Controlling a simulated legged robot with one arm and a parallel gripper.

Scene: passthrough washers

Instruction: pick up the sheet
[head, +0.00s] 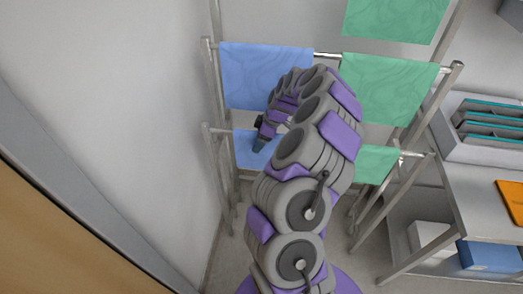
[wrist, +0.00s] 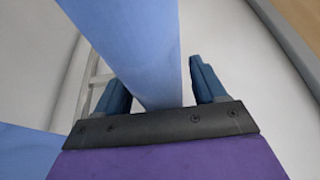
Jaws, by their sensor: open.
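Blue sheets hang on a metal rack: an upper one (head: 245,72) and a lower one (head: 248,152). In the head view my gripper (head: 262,138) is in front of the lower blue sheet, below the upper one. My arm hides part of both. In the wrist view my gripper (wrist: 161,82) is open, with a blue sheet (wrist: 145,45) running between its two dark fingers. I cannot tell which of the two sheets this is, or whether a finger touches it. More blue cloth (wrist: 25,150) shows at lower left.
Green sheets hang at the top (head: 395,18), upper right (head: 388,92) and lower right (head: 377,163). The metal rack (head: 216,95) stands near a pale wall (head: 120,90). A shelf unit (head: 480,190) with a tray and boxes is at right.

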